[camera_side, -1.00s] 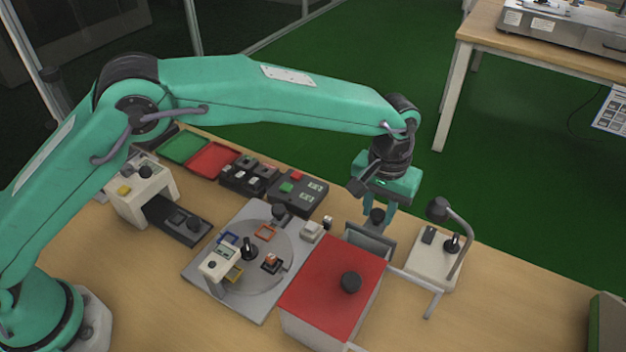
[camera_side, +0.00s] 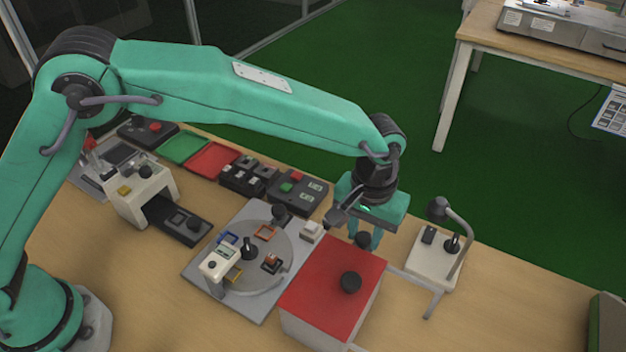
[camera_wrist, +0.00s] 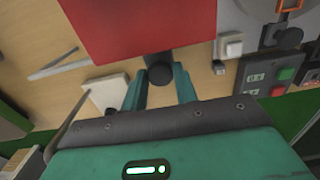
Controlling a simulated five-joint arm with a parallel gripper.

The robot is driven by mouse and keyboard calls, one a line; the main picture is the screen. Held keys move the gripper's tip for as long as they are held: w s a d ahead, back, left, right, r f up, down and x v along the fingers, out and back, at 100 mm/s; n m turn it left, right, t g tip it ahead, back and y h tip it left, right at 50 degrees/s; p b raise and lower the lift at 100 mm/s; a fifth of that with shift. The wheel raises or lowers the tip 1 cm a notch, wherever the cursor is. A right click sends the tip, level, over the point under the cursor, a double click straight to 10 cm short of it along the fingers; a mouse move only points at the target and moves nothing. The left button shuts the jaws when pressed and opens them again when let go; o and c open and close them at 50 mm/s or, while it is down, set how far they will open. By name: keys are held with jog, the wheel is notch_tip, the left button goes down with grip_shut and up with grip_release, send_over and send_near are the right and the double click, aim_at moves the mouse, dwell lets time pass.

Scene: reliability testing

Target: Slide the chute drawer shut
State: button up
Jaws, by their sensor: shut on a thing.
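The red-topped box (camera_side: 335,285) stands at the front right of the table in the side view, with a black knob (camera_side: 351,282) on its lid. The chute drawer's dark knob (camera_side: 362,241) shows at the box's far side. My gripper (camera_side: 364,236) points down there with its fingers around that knob. In the wrist view, the fingers of my gripper (camera_wrist: 160,82) sit either side of the drawer knob (camera_wrist: 160,74), close to the red lid (camera_wrist: 140,28). The drawer body is hidden behind the box in the side view, so I cannot tell if it is fully in.
A rotary plate (camera_side: 255,262) with small coloured frames lies left of the box. A lamp-like stand (camera_side: 437,255) is to the right, and a thin grey rail (camera_side: 432,300) runs beside the box. Button boxes (camera_side: 300,195) and red and green trays (camera_side: 210,158) line the back.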

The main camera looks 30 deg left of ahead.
jog(key=shift+s, duration=0.8)
jog(key=o, duration=0.5)
jog(key=shift+r, duration=0.1)
jog(key=shift+r, duration=2.4)
jog(key=shift+r, duration=0.1)
